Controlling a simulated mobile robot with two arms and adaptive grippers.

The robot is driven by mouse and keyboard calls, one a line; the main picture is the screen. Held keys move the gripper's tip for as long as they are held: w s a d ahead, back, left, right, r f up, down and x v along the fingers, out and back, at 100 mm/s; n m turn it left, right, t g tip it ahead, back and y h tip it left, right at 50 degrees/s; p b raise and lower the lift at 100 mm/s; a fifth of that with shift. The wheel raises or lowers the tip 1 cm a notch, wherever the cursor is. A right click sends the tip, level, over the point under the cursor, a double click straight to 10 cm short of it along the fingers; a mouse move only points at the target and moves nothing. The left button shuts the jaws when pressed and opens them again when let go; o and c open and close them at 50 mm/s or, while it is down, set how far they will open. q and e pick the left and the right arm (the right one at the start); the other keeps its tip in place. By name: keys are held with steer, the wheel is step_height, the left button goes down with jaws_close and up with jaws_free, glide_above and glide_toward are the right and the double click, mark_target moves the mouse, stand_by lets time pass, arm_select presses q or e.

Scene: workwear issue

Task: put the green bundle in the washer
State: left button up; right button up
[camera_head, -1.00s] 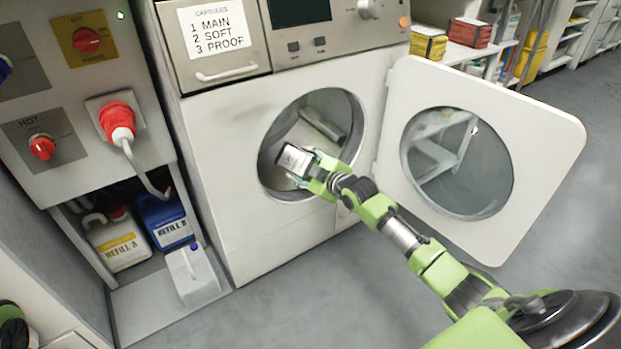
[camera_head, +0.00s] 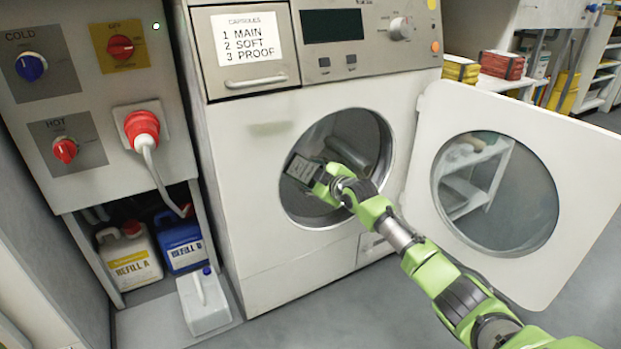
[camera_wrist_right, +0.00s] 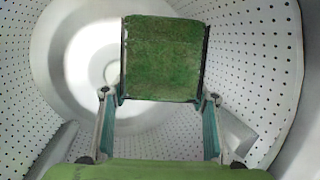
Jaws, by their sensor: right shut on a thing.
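In the head view the bundle (camera_head: 303,168) shows as a small greyish block at the left of the opening. My left gripper is out of view.
The open door sits close beside my right arm. At the left is a panel with a red plug (camera_head: 142,126) and knobs. Below are a yellow-labelled jug (camera_head: 130,262), a blue jug (camera_head: 182,240) and a white container (camera_head: 205,305) on a low shelf.

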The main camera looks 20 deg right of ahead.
steer(key=shift+r, duration=0.1)
steer(key=o, duration=1.4)
steer(key=shift+s, duration=0.15)
steer(key=v, duration=1.1)
steer(key=shift+s+d+r, duration=0.1)
steer(key=shift+s, duration=0.25)
